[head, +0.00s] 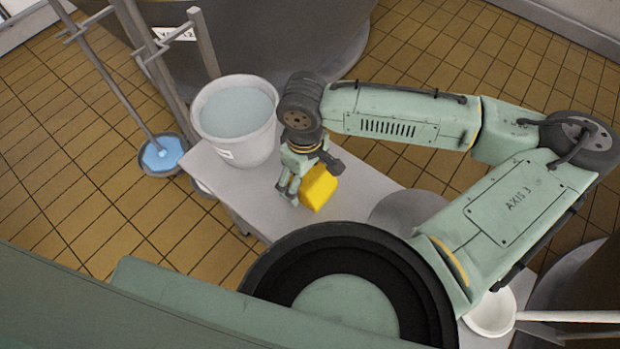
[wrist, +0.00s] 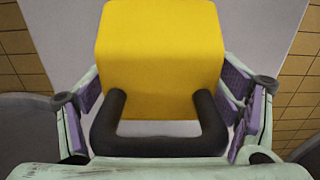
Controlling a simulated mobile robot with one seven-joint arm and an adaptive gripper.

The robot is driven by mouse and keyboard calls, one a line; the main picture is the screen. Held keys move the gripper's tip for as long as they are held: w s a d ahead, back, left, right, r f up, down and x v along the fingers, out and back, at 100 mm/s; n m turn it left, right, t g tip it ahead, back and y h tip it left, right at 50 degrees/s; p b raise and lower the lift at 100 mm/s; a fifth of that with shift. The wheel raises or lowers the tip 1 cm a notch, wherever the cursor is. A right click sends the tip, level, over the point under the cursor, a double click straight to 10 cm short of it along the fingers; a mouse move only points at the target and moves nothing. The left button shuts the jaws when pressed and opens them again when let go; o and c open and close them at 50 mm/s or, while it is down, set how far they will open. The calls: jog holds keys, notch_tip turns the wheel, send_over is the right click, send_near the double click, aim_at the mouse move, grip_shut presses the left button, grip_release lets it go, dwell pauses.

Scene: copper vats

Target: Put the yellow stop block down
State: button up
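The yellow stop block (head: 319,187) is over the pale grey bench (head: 232,190) in the head view, to the right of the white bucket. In the wrist view the yellow stop block (wrist: 160,55) fills the top middle. My gripper (head: 294,188) is shut on it: the purple pads (wrist: 235,82) lie against its two sides. A dark U-shaped part (wrist: 160,140) shows in front of its near face. The block's underside is hidden, so I cannot tell whether it touches the bench.
A white bucket of water (head: 235,118) stands on the bench, close left of my gripper. A blue-filled bowl (head: 163,155) is on the tiled floor beside a metal frame. A large vat (head: 265,45) stands behind. A white pot (head: 492,314) is at lower right.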

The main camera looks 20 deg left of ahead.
jog(key=c, duration=1.3)
jog(key=shift+r, duration=0.15)
jog(key=shift+c, duration=0.2)
